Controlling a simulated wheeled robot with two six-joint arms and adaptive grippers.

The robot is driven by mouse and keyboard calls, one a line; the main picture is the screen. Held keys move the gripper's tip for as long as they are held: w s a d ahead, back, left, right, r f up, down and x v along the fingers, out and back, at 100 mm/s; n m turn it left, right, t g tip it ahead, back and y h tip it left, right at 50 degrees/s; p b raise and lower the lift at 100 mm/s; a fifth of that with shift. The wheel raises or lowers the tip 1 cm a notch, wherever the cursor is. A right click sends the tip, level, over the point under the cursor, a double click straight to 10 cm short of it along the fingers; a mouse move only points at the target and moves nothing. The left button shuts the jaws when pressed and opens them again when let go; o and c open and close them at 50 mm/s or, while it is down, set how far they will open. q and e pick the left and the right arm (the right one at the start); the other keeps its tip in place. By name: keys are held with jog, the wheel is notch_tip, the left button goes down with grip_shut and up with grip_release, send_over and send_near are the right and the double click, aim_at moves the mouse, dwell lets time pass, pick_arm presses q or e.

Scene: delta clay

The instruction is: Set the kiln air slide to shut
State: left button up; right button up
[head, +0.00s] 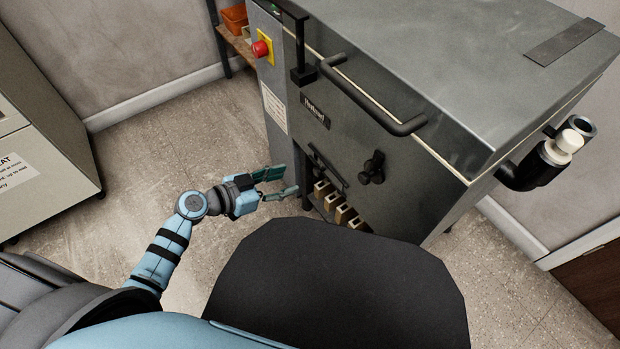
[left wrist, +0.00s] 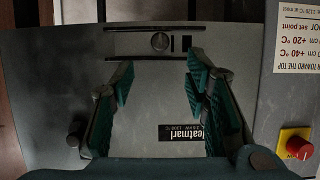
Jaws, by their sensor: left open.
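The kiln (head: 400,70) is a large grey cabinet at the centre right of the head view. Its air slide (head: 328,170) appears as a dark bar low on the front, partly hard to make out. My left gripper (head: 281,183) is open and empty, in front of the kiln's lower left. In the left wrist view its fingers (left wrist: 160,72) stand apart, either side of the knob's line, with no contact visible. My right gripper is not in view.
A black bar handle (head: 375,97) and a dark knob (head: 372,168) stick out from the kiln front. A red button (head: 261,48) is on its left panel. Tan blocks (head: 340,208) sit beneath. A grey cabinet (head: 40,150) stands left, with clear floor between.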

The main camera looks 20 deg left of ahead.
aim_at(315, 172)
pick_arm(q)
jog(key=b+x, duration=0.2)
jog(key=x, duration=0.6)
jog(key=shift+w+d+f, duration=0.1)
jog(key=shift+w+f, duration=0.15)
jog(key=shift+f, duration=0.05)
jog(key=shift+w+d+f, duration=0.1)
jog(key=shift+w+d, duration=0.2)
grip_shut()
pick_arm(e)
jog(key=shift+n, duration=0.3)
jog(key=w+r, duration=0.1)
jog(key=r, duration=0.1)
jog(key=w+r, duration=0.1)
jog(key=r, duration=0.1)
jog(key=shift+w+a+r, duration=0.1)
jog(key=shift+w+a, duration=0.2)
